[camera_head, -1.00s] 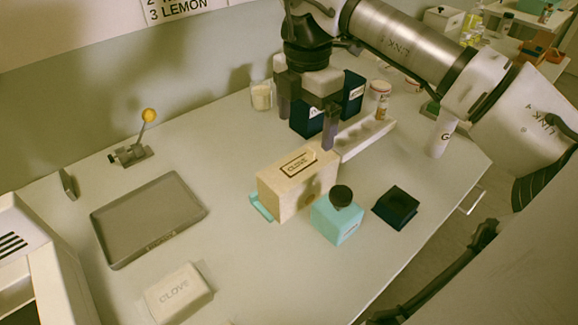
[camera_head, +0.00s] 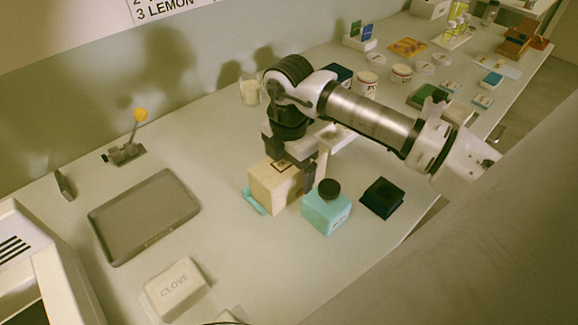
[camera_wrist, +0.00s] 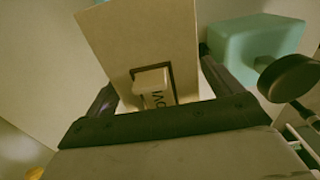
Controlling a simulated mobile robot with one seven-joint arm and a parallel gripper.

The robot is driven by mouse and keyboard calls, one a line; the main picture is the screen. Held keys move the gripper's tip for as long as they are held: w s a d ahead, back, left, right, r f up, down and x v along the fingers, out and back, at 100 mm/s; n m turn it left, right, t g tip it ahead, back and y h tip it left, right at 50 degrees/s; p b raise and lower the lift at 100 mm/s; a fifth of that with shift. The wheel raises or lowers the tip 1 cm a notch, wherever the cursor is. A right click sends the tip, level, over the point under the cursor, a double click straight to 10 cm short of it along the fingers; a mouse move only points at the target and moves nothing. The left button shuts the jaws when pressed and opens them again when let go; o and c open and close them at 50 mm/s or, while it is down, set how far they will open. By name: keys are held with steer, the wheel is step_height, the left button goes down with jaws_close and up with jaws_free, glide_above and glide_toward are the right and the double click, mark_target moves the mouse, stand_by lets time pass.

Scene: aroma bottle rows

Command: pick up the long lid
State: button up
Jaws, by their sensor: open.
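The long lid (camera_head: 276,190) is a beige block-shaped cover with a dark-framed label on top. It sits over a teal base (camera_head: 254,201) on the counter. My gripper (camera_head: 289,166) is above it, pointing down, and hides its far part. In the wrist view the lid (camera_wrist: 135,35) stands between my two open fingers (camera_wrist: 158,88), with one finger at each side. A small pale raised piece and part of the lettering show in its label frame. I cannot tell whether the fingers touch the lid.
A teal bottle with a black round cap (camera_head: 327,213) stands close to the right finger. A dark square block (camera_head: 382,198) is beyond it. A grey tray (camera_head: 145,215) and a white CLOVE box (camera_head: 176,289) lie left. Counter between them is clear.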

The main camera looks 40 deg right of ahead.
steer(key=c, duration=1.1)
